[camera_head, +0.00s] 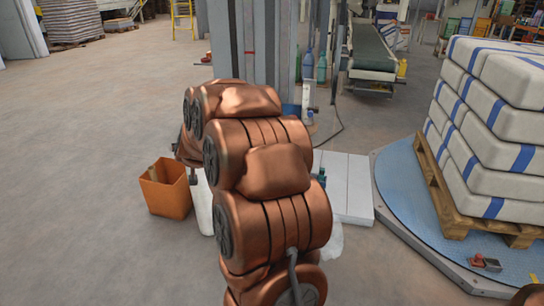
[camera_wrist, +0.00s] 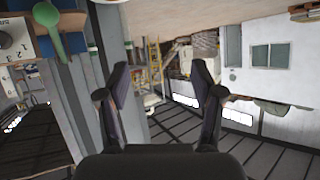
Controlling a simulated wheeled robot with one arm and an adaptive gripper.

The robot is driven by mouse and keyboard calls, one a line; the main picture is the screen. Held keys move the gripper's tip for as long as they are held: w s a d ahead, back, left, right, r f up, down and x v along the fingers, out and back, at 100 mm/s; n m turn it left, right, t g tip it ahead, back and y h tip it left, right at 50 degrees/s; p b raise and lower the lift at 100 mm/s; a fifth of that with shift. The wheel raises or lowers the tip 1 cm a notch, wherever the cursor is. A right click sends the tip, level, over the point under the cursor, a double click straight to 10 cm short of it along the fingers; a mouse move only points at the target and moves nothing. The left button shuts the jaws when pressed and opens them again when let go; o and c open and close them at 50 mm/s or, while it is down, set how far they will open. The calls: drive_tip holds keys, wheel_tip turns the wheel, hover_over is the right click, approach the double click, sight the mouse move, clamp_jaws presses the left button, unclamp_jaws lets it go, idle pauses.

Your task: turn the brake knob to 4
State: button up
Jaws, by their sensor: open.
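A pale panel plate with dark digits (camera_wrist: 18,58) shows at the upper left edge of the wrist view. A dark round knob (camera_wrist: 4,40) is partly cut off at that edge; I cannot read its setting. A green lever-like handle (camera_wrist: 58,38) sits beside the plate, on a blue and brown mount. My gripper (camera_wrist: 162,80) is open and empty, with its two dark fingers apart. The panel is left of the fingers, and nothing is between them. In the head view my copper arm hides my gripper, and I cannot make out the knob there.
A grey column (camera_head: 240,45) stands behind my arm. An orange bin (camera_head: 166,190) is on the floor at left. At right, a pallet (camera_head: 450,195) of white sacks (camera_head: 492,130) stands on a blue round platform (camera_head: 398,180). Open floor lies at left.

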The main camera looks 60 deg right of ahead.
drive_tip(key=s+d+f+m+g+h+b, duration=0.2)
drive_tip(key=s+d+f+h+b, duration=0.15)
drive_tip(key=d, duration=0.55)
drive_tip(key=s+d+f+m+g+h+b, duration=0.1)
drive_tip(key=s+d+f+m+h+b, duration=0.2)
drive_tip(key=d, duration=0.6)
drive_tip(key=s+d+f+m+g+h+b, duration=0.15)
drive_tip(key=s+d+f+h+b, duration=0.3)
drive_tip(key=d, duration=0.45)
drive_tip(key=b+x, duration=0.1)
drive_tip(key=x, duration=0.6)
drive_tip(key=shift+f+y+b, duration=0.35)
drive_tip(key=shift+y+b, duration=0.05)
drive_tip(key=shift+w, duration=0.15)
drive_tip(key=shift+c, duration=0.3)
drive_tip(key=c, duration=1.1)
